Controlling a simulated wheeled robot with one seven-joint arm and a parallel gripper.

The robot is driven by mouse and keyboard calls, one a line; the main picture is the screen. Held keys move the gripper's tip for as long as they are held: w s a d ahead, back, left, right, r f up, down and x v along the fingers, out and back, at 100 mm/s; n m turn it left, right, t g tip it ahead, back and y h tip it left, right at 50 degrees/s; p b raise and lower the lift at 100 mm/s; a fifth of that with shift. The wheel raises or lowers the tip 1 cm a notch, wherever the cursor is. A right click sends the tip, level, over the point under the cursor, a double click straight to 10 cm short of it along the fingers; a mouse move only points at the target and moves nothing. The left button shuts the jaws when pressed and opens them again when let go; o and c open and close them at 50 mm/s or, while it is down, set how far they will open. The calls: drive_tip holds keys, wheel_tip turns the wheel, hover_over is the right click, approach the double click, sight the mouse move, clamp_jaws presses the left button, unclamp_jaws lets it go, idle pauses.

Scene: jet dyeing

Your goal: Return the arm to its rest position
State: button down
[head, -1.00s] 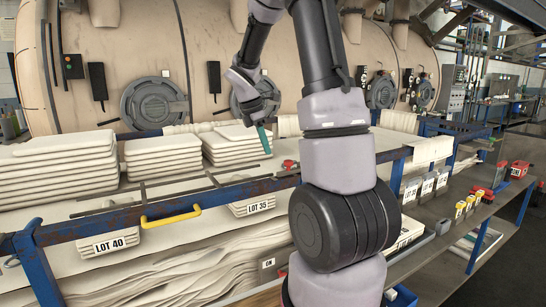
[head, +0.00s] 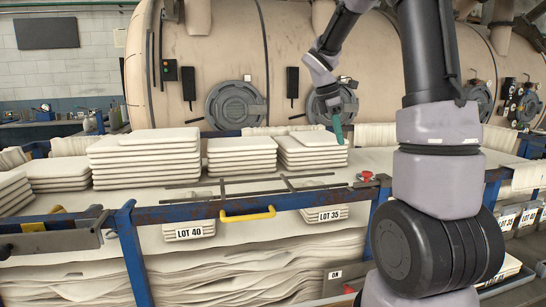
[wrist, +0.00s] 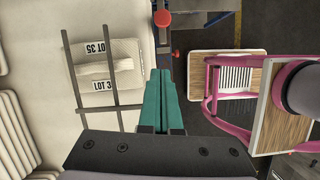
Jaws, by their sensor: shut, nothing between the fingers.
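My gripper (head: 337,128) hangs at the end of my raised, bent arm, above the right part of the cloth table in the head view. Its teal fingers point down and are closed together with nothing between them. In the wrist view the closed gripper (wrist: 162,80) points toward the table edge, beside the dark floor. The fingers appear clear of the fabric stacks.
Folded fabric stacks (head: 145,158) lie on the blue-framed table (head: 180,212), with a yellow handle (head: 248,215) and a red button (head: 367,175) along its front. LOT 35 cloth (wrist: 105,65) lies under metal bars. A pink-framed chair (wrist: 212,85) stands beside the table.

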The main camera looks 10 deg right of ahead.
drive_tip(key=s+a+r+m+t+y, duration=0.2)
drive_tip(key=s+a+r+m, duration=0.1)
drive_tip(key=s+m, duration=0.4)
drive_tip(key=s+a+r+m+t+y, duration=0.1)
drive_tip(key=s+a+r+m+t, duration=0.2)
drive_tip(key=s+m, duration=0.3)
drive_tip(key=s+a+r+m+t+y, duration=0.2)
drive_tip(key=s+a+r+m, duration=0.1)
drive_tip(key=s+a+m, duration=0.2)
drive_tip(key=s+m, duration=0.2)
drive_tip(key=s, duration=0.1)
drive_tip(key=shift+a+m+t+y, duration=0.3)
drive_tip(key=shift+s, duration=0.1)
